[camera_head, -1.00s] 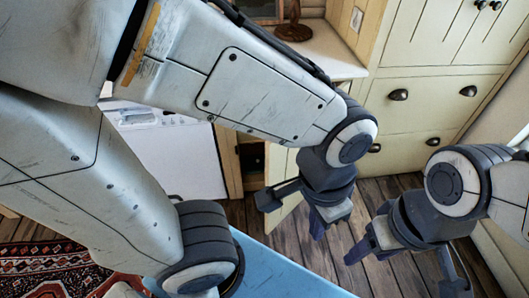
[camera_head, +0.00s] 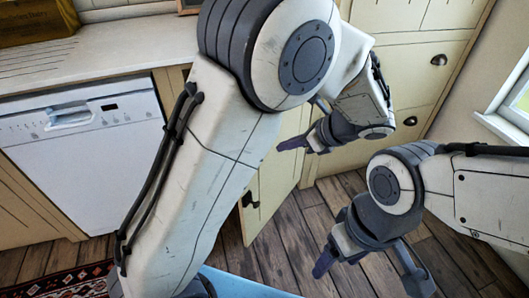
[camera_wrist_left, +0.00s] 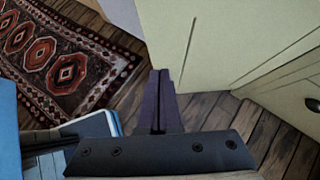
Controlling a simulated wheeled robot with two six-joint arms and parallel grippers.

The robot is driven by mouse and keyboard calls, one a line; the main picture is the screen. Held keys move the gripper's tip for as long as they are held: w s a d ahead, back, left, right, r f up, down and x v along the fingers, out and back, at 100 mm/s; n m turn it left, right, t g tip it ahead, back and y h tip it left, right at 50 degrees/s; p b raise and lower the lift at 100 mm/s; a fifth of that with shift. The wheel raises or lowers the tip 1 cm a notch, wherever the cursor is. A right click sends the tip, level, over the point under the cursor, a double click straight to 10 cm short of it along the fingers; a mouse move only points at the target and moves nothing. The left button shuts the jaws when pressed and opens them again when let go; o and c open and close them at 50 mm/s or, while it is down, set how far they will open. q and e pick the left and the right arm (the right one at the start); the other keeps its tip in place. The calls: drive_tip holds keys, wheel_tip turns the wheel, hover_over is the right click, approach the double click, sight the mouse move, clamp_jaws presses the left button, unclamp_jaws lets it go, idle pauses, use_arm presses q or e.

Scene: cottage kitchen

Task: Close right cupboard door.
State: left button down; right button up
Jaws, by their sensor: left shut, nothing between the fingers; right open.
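The cream cupboard door (camera_head: 270,185) stands ajar, sticking out over the floor below the counter, with a dark handle (camera_head: 250,201) near its free edge. My left arm hides part of the door and the cupboard. My left gripper (camera_head: 284,146) is shut and empty, its fingers pointing left by the door's upper part. In the left wrist view its purple fingertips (camera_wrist_left: 158,76) are close to the cream door panel (camera_wrist_left: 167,36); I cannot tell whether they touch. My right gripper (camera_head: 370,272) is open and empty above the floor, to the right of the door.
A white dishwasher (camera_head: 85,140) stands left under the counter (camera_head: 110,55). Cream drawers (camera_head: 420,90) with dark handles are behind my left gripper. A light blue surface (camera_head: 240,284) is at the bottom. A patterned rug (camera_wrist_left: 65,55) lies on the wooden floor (camera_head: 285,245).

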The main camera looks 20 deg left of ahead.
use_arm(q)
drive_tip(key=a+r+b+x, duration=0.2)
drive_tip(key=b+x, duration=0.1)
drive_tip(key=x, duration=0.9)
drive_tip(key=shift+w, duration=0.25)
drive_tip(key=shift+a+f, duration=0.1)
drive_tip(key=shift+a, duration=0.05)
